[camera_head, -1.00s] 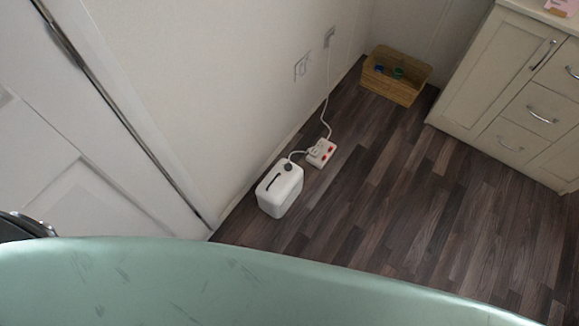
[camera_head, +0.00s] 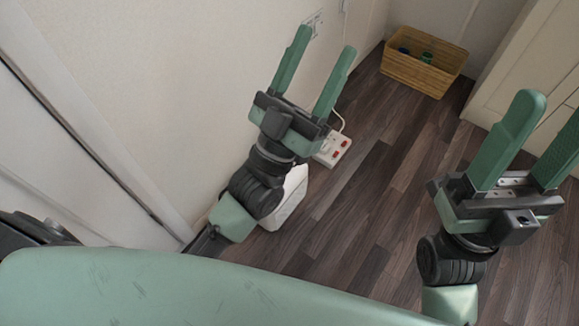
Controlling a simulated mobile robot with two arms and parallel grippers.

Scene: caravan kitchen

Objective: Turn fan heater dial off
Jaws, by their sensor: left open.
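The white fan heater (camera_head: 291,200) stands on the dark wood floor by the wall, mostly hidden behind my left arm. Its dial is not visible now. My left gripper (camera_head: 318,62) is raised above and in front of the heater, open and empty, with its green fingers pointing up in the picture. My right gripper (camera_head: 552,128) is at the right side, its green fingers spread wide apart with nothing between them. Neither gripper appears to touch the heater.
A wicker basket (camera_head: 424,75) stands in the far corner. White cabinets (camera_head: 505,75) are at the upper right. The floor (camera_head: 375,205) between my arms is clear.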

